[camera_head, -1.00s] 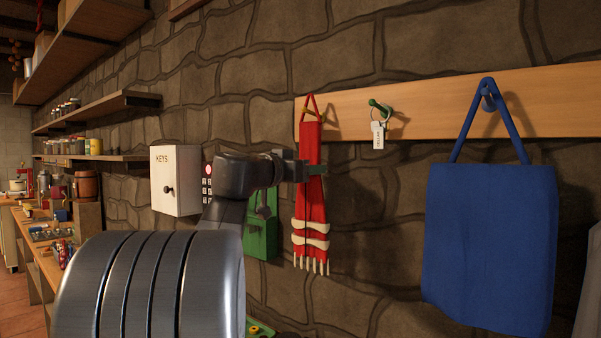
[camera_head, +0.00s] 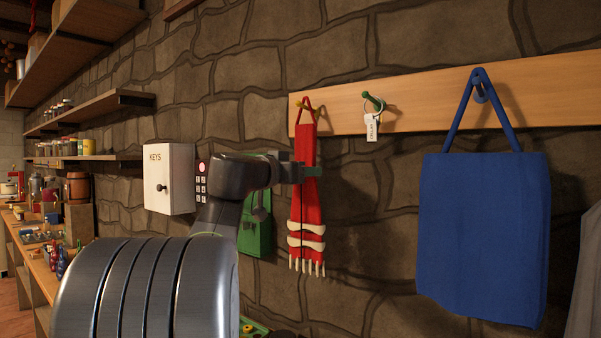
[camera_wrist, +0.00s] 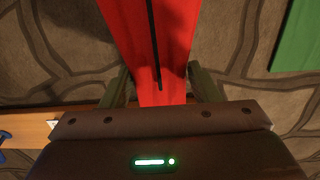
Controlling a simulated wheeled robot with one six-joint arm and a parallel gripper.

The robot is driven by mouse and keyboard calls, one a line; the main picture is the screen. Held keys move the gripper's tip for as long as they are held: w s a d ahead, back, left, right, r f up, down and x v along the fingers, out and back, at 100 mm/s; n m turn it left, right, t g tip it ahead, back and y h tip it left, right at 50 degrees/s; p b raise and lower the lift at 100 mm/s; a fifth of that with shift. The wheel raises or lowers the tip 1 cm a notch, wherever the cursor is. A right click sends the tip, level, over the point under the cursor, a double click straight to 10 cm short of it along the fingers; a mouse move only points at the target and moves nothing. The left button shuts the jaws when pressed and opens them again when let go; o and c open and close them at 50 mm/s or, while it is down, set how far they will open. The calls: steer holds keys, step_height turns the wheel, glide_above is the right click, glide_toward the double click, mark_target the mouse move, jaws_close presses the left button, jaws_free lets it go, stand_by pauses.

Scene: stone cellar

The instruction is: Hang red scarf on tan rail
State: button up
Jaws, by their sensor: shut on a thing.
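The red scarf (camera_head: 303,205) hangs upright at the left end of the tan rail (camera_head: 430,102), with pale stripes and a fringe at its lower end. Its red loop is at the height of a yellow peg (camera_head: 299,105); I cannot tell whether the loop is around the peg or in front of it. My gripper (camera_head: 309,171) is shut on the scarf below the loop. In the wrist view my gripper (camera_wrist: 162,90) has one finger on each side of the red scarf (camera_wrist: 150,40), and part of the rail (camera_wrist: 38,125) shows at the lower left.
A key ring with a white tag (camera_head: 372,128) hangs on a green peg right of the scarf. A blue bag (camera_head: 483,235) hangs further right.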

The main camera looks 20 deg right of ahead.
steer(key=o, duration=0.9)
steer(key=b+v, duration=0.2)
steer(key=v, duration=1.2)
steer(key=shift+f, duration=0.1)
steer(key=shift+w+d, duration=0.1)
steer(key=p+x, duration=0.1)
steer(key=x, duration=0.3)
steer(key=p+x, duration=0.1)
steer(key=x, duration=0.9)
steer(key=shift+r+p, duration=0.35)
steer(key=shift+p, duration=0.05)
steer(key=shift+r+p, duration=0.15)
steer(key=shift+p, duration=0.25)
